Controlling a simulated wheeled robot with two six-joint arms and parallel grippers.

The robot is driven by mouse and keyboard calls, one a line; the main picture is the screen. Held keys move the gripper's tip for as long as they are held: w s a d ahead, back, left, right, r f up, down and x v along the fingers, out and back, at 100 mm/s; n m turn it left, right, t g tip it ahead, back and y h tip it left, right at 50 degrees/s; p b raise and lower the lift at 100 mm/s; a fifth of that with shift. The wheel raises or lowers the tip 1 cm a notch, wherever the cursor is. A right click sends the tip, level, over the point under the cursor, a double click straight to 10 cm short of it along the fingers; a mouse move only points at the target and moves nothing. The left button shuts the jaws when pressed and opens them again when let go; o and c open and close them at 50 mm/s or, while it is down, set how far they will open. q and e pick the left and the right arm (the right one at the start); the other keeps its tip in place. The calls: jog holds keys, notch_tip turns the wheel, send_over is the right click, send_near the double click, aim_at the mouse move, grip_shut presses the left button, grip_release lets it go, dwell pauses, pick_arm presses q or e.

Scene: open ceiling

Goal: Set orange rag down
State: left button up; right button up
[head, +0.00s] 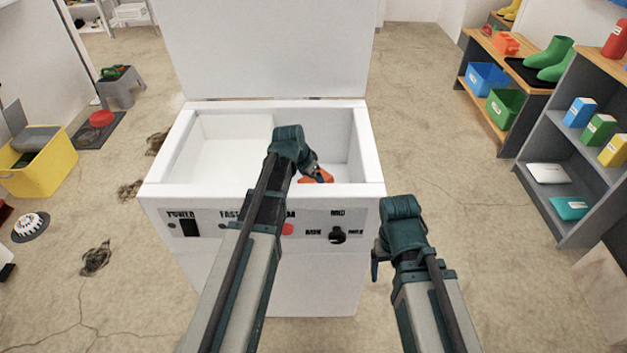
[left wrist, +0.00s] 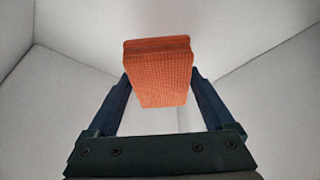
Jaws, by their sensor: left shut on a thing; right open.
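The orange rag (left wrist: 160,72) is a folded, textured block between the two fingers of my left gripper (left wrist: 162,85) in the left wrist view. White walls surround it there. In the head view my left arm reaches into the open white chest, and part of the orange rag (head: 321,176) shows by my left gripper (head: 316,173), inside the chest at its right side. I cannot tell whether the rag touches the chest floor. My right gripper (head: 376,258) is open and empty outside the chest, beside its front right corner.
The white chest (head: 160,172) has its lid (head: 265,45) raised and a front panel with a switch and knob. A grey shelf (head: 545,145) and a wooden bench (head: 490,50) stand right. A yellow bin (head: 50,172) and grey stool (head: 121,88) stand left. Dark patches lie on the floor.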

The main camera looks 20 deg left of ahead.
pick_arm(q)
jog(key=shift+f, duration=0.35)
jog(key=o, duration=1.2)
jog(key=shift+o, duration=0.2)
jog(key=shift+r, duration=0.1)
jog(key=shift+r+p, duration=0.6)
jog(key=shift+r, duration=0.15)
jog(key=p+v, duration=1)
jog(key=v, duration=0.1)
jog(key=shift+s+r+p, duration=0.25)
jog(key=shift+p, duration=0.15)
jog(key=shift+f, duration=0.15)
